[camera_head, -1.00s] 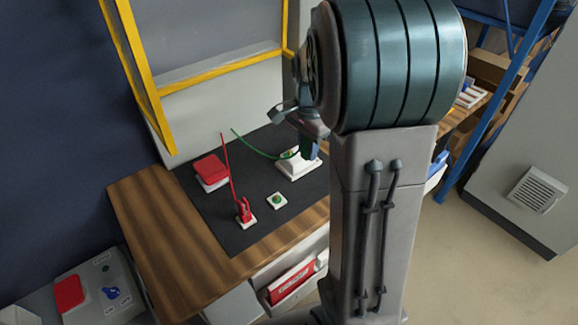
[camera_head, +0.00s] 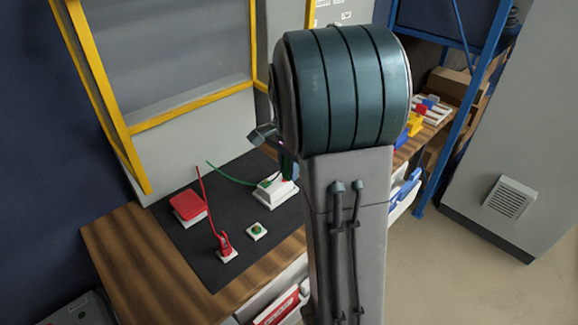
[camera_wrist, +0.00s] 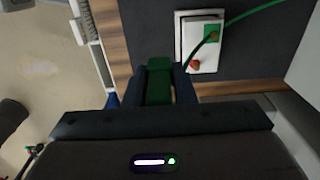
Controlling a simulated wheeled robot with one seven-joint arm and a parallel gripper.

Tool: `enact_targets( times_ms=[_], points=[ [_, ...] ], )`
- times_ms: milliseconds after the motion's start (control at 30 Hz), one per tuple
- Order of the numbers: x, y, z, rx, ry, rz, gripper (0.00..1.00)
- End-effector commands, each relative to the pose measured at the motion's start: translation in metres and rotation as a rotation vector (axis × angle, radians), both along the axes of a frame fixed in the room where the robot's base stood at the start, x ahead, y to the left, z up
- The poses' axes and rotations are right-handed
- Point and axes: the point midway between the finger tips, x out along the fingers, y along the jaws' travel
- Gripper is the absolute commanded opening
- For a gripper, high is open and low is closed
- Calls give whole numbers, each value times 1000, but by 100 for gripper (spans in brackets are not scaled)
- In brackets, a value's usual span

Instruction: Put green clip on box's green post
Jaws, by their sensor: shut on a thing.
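My gripper (camera_wrist: 167,68) is shut on the green clip (camera_wrist: 159,82), which sits between its fingers in the wrist view. The white box (camera_wrist: 184,50) lies ahead and to the right of the fingertips, apart from the clip. It has a green patch (camera_wrist: 212,33), where the green post is, and a red post (camera_wrist: 195,64). The clip's green cable (camera_wrist: 250,14) runs across the green patch toward the gripper. In the head view the box (camera_head: 271,193) stands on the dark mat, below and left of the gripper, which my arm largely hides.
A red clip (camera_head: 224,243) with a red cable stands on a small white base. Nearby are a small white base with a green button (camera_head: 257,231) and a red-lidded box (camera_head: 188,206). A yellow frame (camera_head: 190,107) rises behind the mat (camera_head: 205,262). Bare mat lies between these things.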

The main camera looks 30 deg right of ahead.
Motion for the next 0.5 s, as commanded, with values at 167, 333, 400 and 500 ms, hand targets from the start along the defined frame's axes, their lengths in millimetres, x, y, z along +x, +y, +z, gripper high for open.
enact_targets(
  times_ms=[167, 333, 400, 500],
  points=[
    [15, 3, 11, -13, 6, 1, 3],
    [34, 10, 13, -21, 8, 4, 3],
    [41, 13, 12, -23, 8, 3, 3],
    [50, 18, 11, -20, 8, 5, 3]
  ],
)
